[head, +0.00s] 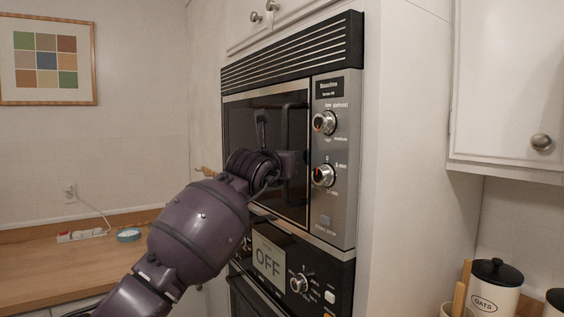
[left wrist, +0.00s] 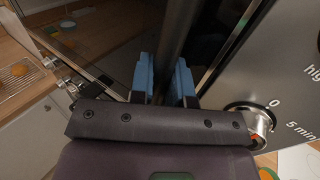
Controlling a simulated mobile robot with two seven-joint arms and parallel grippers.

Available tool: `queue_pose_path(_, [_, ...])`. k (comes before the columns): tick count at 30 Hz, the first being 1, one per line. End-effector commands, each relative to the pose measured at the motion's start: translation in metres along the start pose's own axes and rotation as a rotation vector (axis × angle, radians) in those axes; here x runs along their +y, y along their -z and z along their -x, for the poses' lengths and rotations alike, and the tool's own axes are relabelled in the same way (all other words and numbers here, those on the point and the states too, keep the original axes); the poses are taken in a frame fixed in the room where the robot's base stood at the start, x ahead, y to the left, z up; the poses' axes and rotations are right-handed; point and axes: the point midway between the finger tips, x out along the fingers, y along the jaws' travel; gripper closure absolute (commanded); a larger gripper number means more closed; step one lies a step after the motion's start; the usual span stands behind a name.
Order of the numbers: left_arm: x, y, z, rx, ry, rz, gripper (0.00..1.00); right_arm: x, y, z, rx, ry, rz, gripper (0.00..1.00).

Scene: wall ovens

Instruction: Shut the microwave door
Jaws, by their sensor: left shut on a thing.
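The microwave (head: 337,215) is built into the wall, with a dark glass door (head: 240,120) in a steel frame. In the head view the door looks flush or nearly flush with the front; I cannot tell whether a small gap is left. My left gripper (head: 290,164) is at the right side of the door, partly hidden by its own wrist. In the left wrist view its blue fingers (left wrist: 163,80) stand on either side of the dark upright door handle (left wrist: 174,35) and are shut on it. My right gripper is not in view.
Two knobs (head: 324,122) sit on the steel panel right of the door. A lower oven (head: 268,258) with an "OFF" display is below. A wooden counter (head: 40,272) is at left. White canisters (head: 493,290) stand at bottom right, under a white cabinet (head: 505,80).

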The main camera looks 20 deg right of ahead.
Motion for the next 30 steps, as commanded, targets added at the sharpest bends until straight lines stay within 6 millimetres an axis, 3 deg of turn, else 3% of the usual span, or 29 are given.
queue_pose_path(21, [-0.0057, -0.002, -0.0051, -0.004, 0.001, 0.0, 1.0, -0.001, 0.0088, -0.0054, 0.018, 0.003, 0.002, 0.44])
queue_pose_path(22, [-0.0058, -0.0022, -0.0051, -0.004, 0.002, 0.0, 0.82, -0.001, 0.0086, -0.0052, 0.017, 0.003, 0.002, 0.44])
queue_pose_path(24, [-0.0059, -0.0022, -0.0051, -0.004, 0.001, 0.0, 0.71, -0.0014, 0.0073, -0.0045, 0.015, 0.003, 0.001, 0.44])
queue_pose_path(27, [-0.0053, -0.0014, -0.0051, -0.003, 0.001, 0.0, 0.58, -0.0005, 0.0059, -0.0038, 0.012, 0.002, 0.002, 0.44])
queue_pose_path(30, [-0.0052, -0.0008, -0.0052, -0.002, 0.001, 0.0, 0.58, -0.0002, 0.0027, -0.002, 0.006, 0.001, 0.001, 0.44])
